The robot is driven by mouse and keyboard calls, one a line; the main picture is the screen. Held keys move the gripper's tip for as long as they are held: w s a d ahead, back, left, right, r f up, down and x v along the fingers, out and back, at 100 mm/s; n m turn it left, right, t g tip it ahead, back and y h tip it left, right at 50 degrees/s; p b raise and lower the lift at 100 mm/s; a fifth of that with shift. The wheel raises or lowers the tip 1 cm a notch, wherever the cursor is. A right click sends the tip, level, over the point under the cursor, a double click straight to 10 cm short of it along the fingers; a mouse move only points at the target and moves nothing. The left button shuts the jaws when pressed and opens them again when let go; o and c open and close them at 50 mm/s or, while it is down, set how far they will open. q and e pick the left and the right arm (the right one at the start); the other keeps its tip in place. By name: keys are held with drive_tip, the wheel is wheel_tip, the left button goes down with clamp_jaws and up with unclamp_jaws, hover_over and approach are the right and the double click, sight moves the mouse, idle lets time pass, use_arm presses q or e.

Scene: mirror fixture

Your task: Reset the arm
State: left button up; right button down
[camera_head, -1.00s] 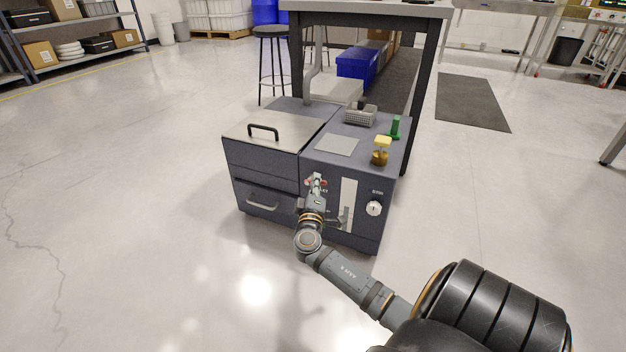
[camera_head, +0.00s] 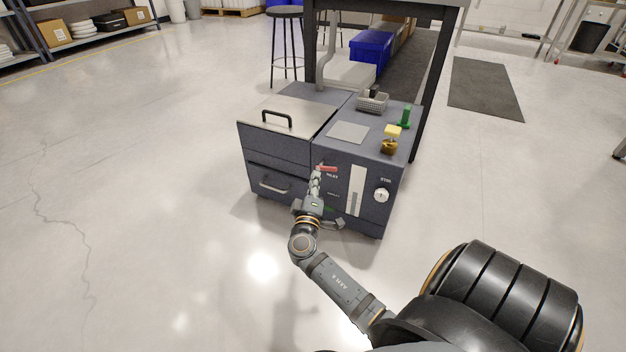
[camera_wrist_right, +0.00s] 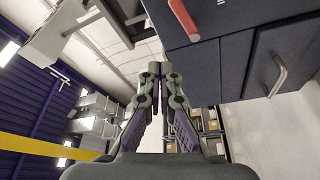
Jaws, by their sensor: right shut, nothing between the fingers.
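My right arm reaches up from the bottom right in the head view. Its gripper (camera_head: 318,178) is in front of the dark grey machine (camera_head: 280,148), just below a red handle (camera_head: 327,168) on the front panel. In the right wrist view the gripper's fingers (camera_wrist_right: 161,70) are together with nothing between them. The red handle (camera_wrist_right: 184,18) shows there above and right of the fingertips, apart from them. My left gripper is not in view.
The machine has a lid handle (camera_head: 277,116), a drawer handle (camera_head: 274,187), a white knob (camera_head: 381,195) and a vertical light slot (camera_head: 356,190). The floor to the left is clear.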

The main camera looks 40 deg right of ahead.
drive_tip(key=shift+s+a+f, duration=0.3)
drive_tip(key=shift+s+a, duration=0.05)
drive_tip(key=shift+a, duration=0.3)
